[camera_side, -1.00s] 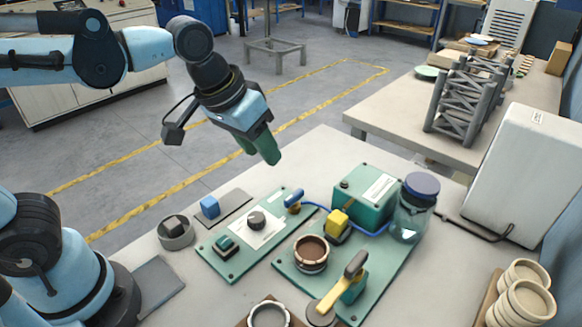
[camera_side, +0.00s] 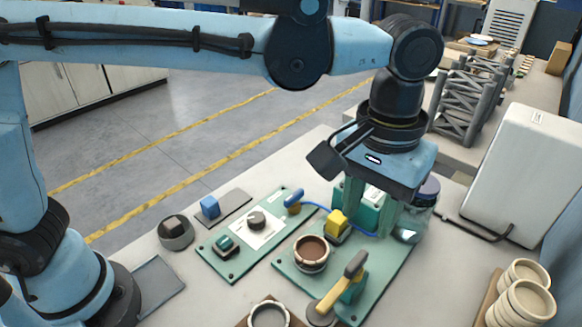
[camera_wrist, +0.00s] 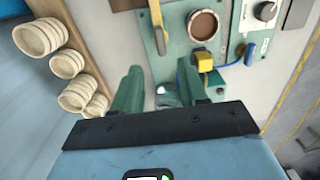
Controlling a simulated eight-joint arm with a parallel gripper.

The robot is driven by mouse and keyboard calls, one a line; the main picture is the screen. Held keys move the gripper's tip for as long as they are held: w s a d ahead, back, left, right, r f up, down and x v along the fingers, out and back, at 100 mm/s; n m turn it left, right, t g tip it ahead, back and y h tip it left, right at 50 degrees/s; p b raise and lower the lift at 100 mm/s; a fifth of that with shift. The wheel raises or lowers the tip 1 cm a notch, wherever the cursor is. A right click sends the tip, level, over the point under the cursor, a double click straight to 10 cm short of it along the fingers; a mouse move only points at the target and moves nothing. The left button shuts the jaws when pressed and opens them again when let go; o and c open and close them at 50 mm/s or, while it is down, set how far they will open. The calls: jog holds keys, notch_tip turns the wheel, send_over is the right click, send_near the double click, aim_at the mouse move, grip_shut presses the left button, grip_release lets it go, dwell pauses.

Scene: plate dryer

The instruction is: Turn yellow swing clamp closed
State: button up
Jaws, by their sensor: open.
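The yellow swing clamp (camera_side: 338,290) stands near the front of the green plate (camera_side: 382,287). Its yellow arm slopes toward the front left, with a dark grey piece at its raised end and a teal block beside it. The clamp also shows at the top of the wrist view (camera_wrist: 155,13). My gripper (camera_side: 380,215) is open and empty, pointing down above the back right of the plate, behind and apart from the clamp. Its two green fingers show spread in the wrist view (camera_wrist: 160,80). They partly hide the green box and the jar.
A brown-filled round cup (camera_side: 311,252) and a yellow block (camera_side: 337,226) with a blue cable stand behind the clamp. The blue-lidded jar (camera_side: 411,234) is close to my gripper. Stacked bowls (camera_side: 525,303) stand at right. A second green panel (camera_side: 232,262) lies left.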

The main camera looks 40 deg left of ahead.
aim_at(357, 259)
notch_tip(357, 259, down, 10)
dwell(0.5)
jog(key=shift+c, duration=0.4)
grip_shut()
jog(key=shift+a, duration=0.1)
